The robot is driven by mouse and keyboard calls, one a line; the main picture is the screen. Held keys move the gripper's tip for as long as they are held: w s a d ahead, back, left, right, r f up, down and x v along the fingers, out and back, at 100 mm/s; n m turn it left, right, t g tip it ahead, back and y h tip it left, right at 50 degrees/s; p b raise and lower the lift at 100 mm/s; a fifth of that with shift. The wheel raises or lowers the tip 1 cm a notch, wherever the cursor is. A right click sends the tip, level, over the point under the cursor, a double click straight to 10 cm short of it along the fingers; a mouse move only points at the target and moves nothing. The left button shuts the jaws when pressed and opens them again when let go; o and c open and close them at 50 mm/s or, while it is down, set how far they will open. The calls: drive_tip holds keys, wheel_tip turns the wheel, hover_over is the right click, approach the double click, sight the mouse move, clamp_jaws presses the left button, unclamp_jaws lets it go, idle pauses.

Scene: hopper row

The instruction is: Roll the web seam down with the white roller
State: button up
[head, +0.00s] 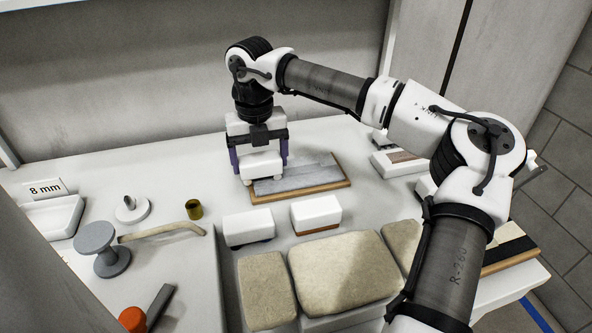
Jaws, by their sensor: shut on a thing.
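The web shows as a grey panel with paler streaks (305,178) on a wood-edged board (335,186) near the middle of the bench. The seam itself is too small to make out. My gripper (259,158) points down over the left end of the board. Its dark purple fingers are shut on a white blocky piece, which looks like the white roller (262,166). The underside of the roller is at or just above the panel's left end; I cannot tell whether it touches. The roller's contact face is hidden.
Two white blocks (316,212) (248,226) stand in front of the board. Beige pads (345,270) lie at the front. More white blocks (398,162) stand right, partly behind my arm.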

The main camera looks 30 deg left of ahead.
drive_tip(key=shift+r+p, duration=0.4)
drive_tip(key=shift+r, duration=0.5)
drive_tip(key=shift+r, duration=0.1)
wheel_tip(320, 180, up, 4)
drive_tip(key=p, duration=0.2)
drive_tip(key=shift+p, duration=0.35)
